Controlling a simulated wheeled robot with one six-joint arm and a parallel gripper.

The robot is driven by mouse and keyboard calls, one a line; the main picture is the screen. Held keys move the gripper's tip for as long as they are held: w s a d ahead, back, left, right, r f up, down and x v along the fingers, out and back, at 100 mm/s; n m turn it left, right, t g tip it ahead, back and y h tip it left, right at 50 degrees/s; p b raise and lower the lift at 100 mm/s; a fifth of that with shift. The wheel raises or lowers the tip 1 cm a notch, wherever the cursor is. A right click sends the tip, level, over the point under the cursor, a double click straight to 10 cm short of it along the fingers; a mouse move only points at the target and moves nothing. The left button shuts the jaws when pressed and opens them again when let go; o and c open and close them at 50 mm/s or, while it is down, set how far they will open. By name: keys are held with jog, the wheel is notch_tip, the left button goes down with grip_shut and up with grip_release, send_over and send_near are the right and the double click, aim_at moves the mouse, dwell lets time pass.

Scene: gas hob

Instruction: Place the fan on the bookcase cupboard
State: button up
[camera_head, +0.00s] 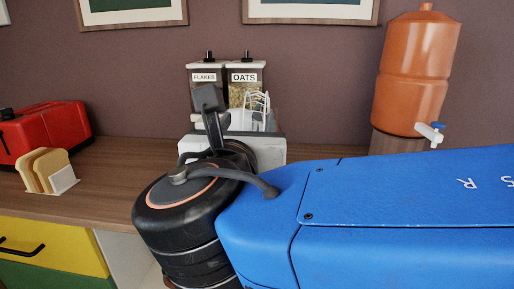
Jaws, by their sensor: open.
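No fan can be clearly made out. A white wire shape (259,105) stands behind my gripper, in front of the cereal dispenser, and I cannot tell what it is. No bookcase cupboard can be identified for certain; a wooden-topped unit (125,165) with coloured drawers runs along the wall. My gripper (240,144) is open, with one black finger pointing up and the other reaching right. I see nothing between the fingers. My wrist and blue arm hide much of the counter's middle and right.
A cereal dispenser (205,77) marked FLAKES and OATS stands behind my gripper. A red toaster (45,133) and a toast rack (47,172) are at left. An orange water dispenser (415,75) stands at right. The counter between toast rack and gripper is bare.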

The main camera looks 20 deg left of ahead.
aim_at(254, 107)
jog(key=x, duration=1.1)
jog(key=shift+w, duration=0.35)
jog(key=shift+d+f+x, duration=0.1)
jog(key=shift+f+x, duration=0.05)
jog(key=shift+x, duration=1.15)
jog(key=shift+d+f+x, duration=0.1)
jog(key=shift+d+x, duration=0.05)
jog(key=shift+x, duration=1.15)
jog(key=shift+r, duration=0.1)
grip_shut()
